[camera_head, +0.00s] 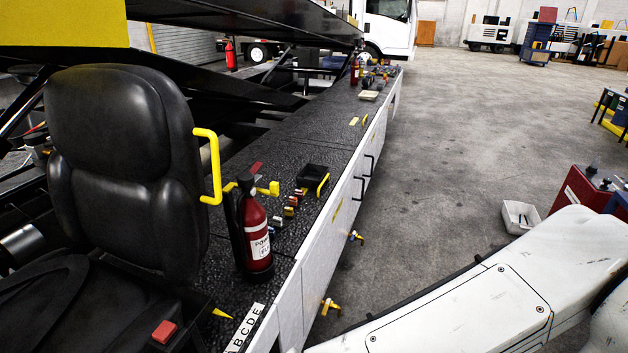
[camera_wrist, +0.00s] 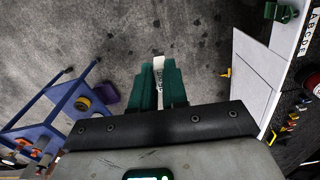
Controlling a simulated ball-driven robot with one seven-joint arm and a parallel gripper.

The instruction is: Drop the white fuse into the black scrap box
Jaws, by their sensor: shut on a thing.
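My gripper (camera_wrist: 160,88) has green fingers and shows in the wrist view. It is shut on the white fuse (camera_wrist: 158,66), a narrow white piece with dark printing that sticks out between the fingertips. Grey floor lies behind it in that view. A small open black box (camera_head: 312,177), which looks like the scrap box, sits on the dark loader deck in the head view, beside a yellow handle. My gripper and the fuse do not show in the head view.
A red extinguisher (camera_head: 255,235) stands on the deck (camera_head: 300,150) near a row of small coloured blocks (camera_head: 290,206). A black seat (camera_head: 120,150) is at left. A white bin (camera_head: 519,217) stands on open floor. A blue frame (camera_wrist: 65,100) shows in the wrist view.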

